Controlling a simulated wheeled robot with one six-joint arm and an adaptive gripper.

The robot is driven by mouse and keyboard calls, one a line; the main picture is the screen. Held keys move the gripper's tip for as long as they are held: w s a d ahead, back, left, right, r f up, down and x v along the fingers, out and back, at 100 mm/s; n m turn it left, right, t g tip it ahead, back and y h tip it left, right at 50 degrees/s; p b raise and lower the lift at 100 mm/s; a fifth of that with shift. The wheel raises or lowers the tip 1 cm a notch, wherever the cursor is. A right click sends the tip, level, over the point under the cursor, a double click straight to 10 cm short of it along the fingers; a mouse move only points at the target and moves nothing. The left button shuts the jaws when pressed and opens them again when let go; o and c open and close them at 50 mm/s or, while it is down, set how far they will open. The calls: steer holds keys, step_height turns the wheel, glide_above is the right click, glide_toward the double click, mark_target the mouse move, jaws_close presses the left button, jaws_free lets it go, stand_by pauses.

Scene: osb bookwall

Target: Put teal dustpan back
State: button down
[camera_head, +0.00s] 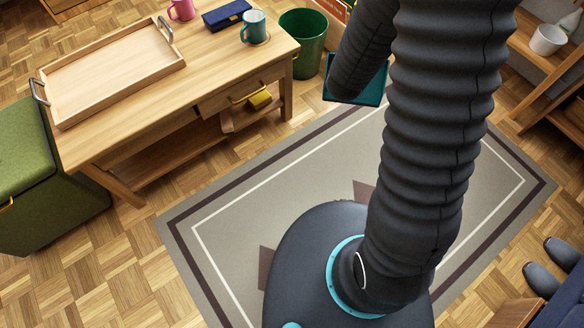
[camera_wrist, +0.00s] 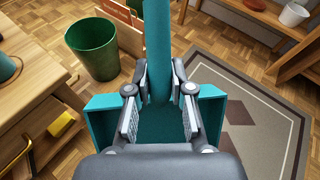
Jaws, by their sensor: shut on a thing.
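The teal dustpan (camera_wrist: 158,50) is in my gripper (camera_wrist: 160,95), which is shut on its handle in the wrist view. The handle points away from my wrist, and the pan's side walls show on both sides of the fingers. In the head view a corner of the dustpan (camera_head: 343,91) shows behind my arm, in the air above the rug's far edge. My arm hides the rest of it and my gripper there.
A wooden table (camera_head: 188,82) at the left bears a tray (camera_head: 75,113), a blue case (camera_head: 226,14), a pink mug (camera_head: 181,9) and a teal mug (camera_head: 254,27). Shelves (camera_head: 545,62) stand at the right. The rug (camera_head: 230,215) is clear.

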steer(key=s+d+f+m+g+b, duration=0.2)
steer(key=f+g, duration=0.2)
steer(key=f, duration=0.9)
steer(key=s+d+f+m+g+b, duration=0.3)
steer(key=f+g, duration=0.1)
steer(key=f, duration=0.9)
steer(key=s+d+f+m+g+b, duration=0.2)
steer(key=f+g, duration=0.2)
steer(key=f, duration=0.9)
steer(key=shift+s+d+f+m+g+b, duration=0.15)
steer(key=shift+s+d+m+g+b, duration=0.15)
steer(key=shift+s+d+m+b, duration=0.1)
steer(key=shift+w, duration=0.1)
steer(key=w+a+f, duration=0.2)
steer(key=a, duration=0.1)
steer(key=w+a+f, duration=0.2)
steer(key=a, duration=0.1)
steer(key=w+a+f, duration=0.2)
steer(key=a+f, duration=0.1)
steer(key=a, duration=0.1)
steer(key=shift+p, duration=0.3)
steer(key=shift+f+b, duration=0.3)
steer(key=shift+f, duration=1.5)
steer(key=shift+f, duration=0.1)
steer(key=c, duration=1)
jaws_free()
steer(key=shift+c, duration=0.2)
steer(key=shift+s, duration=0.1)
